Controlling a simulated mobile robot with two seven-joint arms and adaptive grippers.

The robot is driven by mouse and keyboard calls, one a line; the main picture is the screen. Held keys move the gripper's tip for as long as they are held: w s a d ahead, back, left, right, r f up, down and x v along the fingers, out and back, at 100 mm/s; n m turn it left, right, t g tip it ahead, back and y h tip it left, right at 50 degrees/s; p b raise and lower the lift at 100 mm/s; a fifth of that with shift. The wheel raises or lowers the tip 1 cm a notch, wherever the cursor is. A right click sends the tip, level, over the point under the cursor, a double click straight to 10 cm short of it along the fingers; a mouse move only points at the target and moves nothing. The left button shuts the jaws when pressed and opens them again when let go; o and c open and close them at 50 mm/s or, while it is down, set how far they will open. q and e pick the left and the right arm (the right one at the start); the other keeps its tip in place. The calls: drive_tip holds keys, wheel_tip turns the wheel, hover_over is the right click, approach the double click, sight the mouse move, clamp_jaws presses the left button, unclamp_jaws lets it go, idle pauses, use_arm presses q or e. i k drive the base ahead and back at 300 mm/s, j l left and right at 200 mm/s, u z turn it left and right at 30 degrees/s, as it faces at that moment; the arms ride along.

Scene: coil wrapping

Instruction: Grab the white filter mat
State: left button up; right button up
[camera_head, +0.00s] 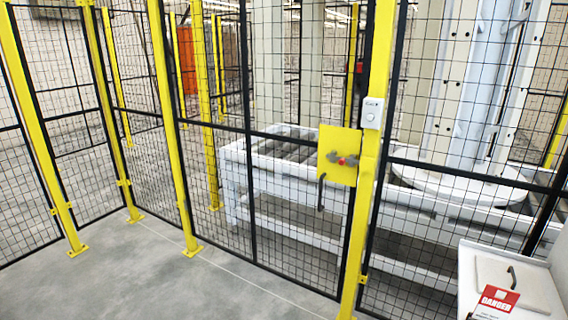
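I do not see a white filter mat that I can make out in the head view. Neither of my grippers is in view. A white cabinet or box (468,270) at the lower right carries a pale lid with a dark handle (513,277) and a red and white danger sign (497,299). What is inside it is hidden.
A yellow-posted mesh fence (185,130) crosses the view. Its gate has a yellow latch plate (338,155) and looks shut. Behind it stand a white roller conveyor (300,150) and a round white turntable (455,184). Grey floor (130,280) at the lower left is clear.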

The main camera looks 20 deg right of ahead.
sight(527, 282)
drive_tip(key=i+z, duration=0.15)
drive_tip(key=z, duration=0.3)
drive_tip(key=i+j+z, duration=0.1)
drive_tip(key=z, duration=0.35)
drive_tip(key=i+j+z, duration=0.15)
drive_tip(key=z, duration=0.3)
drive_tip(key=i+j+z, duration=0.2)
drive_tip(key=z, duration=0.2)
drive_tip(key=j+z, duration=0.2)
drive_tip(key=z, duration=0.25)
drive_tip(key=i+j+z, duration=0.1)
drive_tip(key=j+z, duration=0.2)
drive_tip(key=z, duration=0.15)
drive_tip(key=j+z, duration=0.45)
drive_tip(key=i+j+z, duration=0.1)
drive_tip(key=j+z, duration=0.25)
drive_tip(key=z, duration=0.15)
